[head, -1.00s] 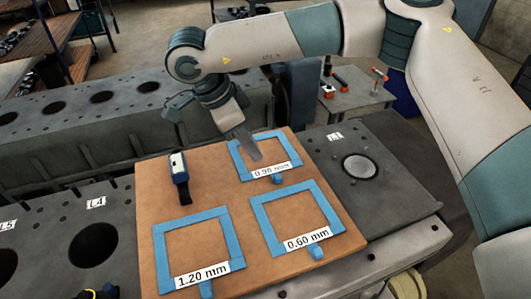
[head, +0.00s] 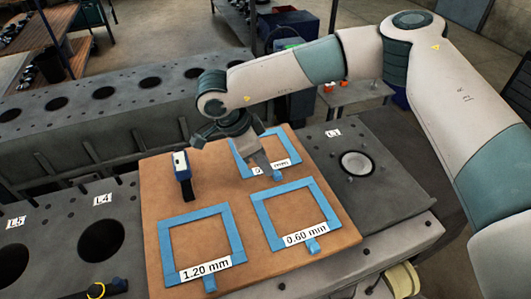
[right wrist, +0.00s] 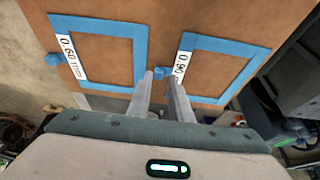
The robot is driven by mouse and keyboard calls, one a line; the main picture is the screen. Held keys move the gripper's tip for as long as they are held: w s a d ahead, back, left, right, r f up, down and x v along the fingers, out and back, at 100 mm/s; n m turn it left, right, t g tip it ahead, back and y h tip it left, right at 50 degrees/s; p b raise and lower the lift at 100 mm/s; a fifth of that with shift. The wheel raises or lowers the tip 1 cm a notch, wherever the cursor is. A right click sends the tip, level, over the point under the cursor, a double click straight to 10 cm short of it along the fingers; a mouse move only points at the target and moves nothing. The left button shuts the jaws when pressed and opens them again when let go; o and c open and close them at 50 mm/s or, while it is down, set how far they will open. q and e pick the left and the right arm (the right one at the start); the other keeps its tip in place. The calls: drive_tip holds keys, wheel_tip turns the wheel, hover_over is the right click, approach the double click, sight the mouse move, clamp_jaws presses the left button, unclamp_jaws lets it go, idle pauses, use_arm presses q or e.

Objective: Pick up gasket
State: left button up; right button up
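Three blue square gasket frames lie on a brown board (head: 150,215), labelled 1.20 mm (head: 164,246), 0.60 mm (head: 262,212) and 0.90 mm (head: 240,152). Each has a small blue tab on its labelled side. My right gripper (head: 273,170) is over the 0.90 mm gasket, covering part of its frame and label. In the right wrist view its two fingers (right wrist: 160,76) are apart, and the 0.90 mm gasket's tab (right wrist: 160,72) shows between the fingertips. I cannot tell whether they touch it. The 0.60 mm gasket (right wrist: 100,24) also shows there. My left gripper is not in view.
A black device with a pale face (head: 182,168) stands on the board's left part. The board rests on a grey engine block with round bores (head: 102,240). A plate with a round opening (head: 357,163) is to the right. A second block (head: 60,125) runs behind.

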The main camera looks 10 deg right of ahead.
sight(275, 176)
drive_tip(key=shift+d+f+p, duration=0.35)
drive_tip(key=shift+f+p, duration=0.1)
drive_tip(key=shift+p, duration=0.25)
drive_tip(key=p+x, duration=0.1)
drive_tip(key=x, duration=0.1)
drive_tip(key=shift+d+f+p, duration=0.15)
drive_tip(key=shift+f+p, duration=0.2)
drive_tip(key=shift+f, duration=0.05)
drive_tip(key=shift+d+f, duration=0.15)
drive_tip(key=shift+f, duration=0.3)
clamp_jaws()
